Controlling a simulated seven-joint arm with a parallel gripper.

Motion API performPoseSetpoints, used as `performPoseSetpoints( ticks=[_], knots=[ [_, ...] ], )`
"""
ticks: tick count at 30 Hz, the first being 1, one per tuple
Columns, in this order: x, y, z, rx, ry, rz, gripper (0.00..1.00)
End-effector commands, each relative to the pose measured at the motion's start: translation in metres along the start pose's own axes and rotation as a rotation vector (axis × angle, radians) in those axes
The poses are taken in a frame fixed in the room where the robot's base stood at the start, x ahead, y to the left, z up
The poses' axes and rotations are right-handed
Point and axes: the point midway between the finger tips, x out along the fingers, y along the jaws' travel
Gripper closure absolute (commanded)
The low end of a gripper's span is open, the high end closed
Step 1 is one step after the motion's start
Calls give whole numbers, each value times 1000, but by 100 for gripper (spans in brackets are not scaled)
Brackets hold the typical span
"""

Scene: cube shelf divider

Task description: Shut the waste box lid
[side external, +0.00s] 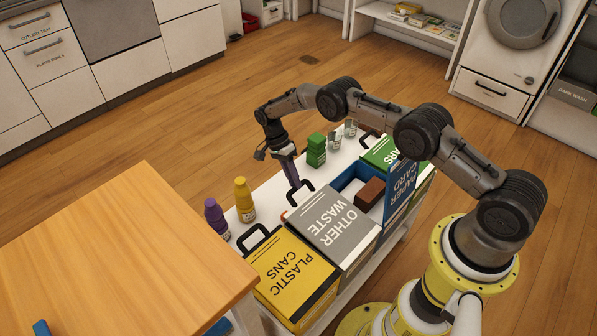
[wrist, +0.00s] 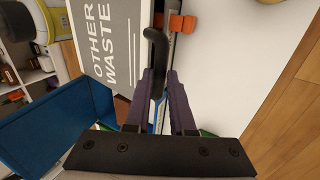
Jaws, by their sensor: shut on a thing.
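The grey OTHER WASTE lid (side external: 335,226) lies roughly flat over its box, between the yellow and blue boxes. Its lettering also shows in the wrist view (wrist: 108,45). A black loop handle (side external: 301,192) is at the lid's far edge. My gripper (side external: 293,178) reaches down to this handle from above. In the wrist view, the purple fingers (wrist: 158,85) are shut on the handle (wrist: 155,42). I cannot tell whether the lid's edge is fully seated on the box.
The yellow PLASTIC CANS box (side external: 291,273) has its lid down. The blue box has its PAPER CARD lid (side external: 402,188) upright and a brown block (side external: 370,193) inside. A wooden table (side external: 125,250) is at the left.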

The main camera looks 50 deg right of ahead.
Motion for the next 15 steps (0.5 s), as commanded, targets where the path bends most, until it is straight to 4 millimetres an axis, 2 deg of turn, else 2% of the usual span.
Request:
performPoseSetpoints(
  ticks=[3, 9, 15],
  knots=[
    [4, -13, 0, 0, 0, -20, 100],
    [11, -22, 0, 0, 0, -26, 100],
    [13, -20, 0, 0, 0, -18, 65]
  ],
)
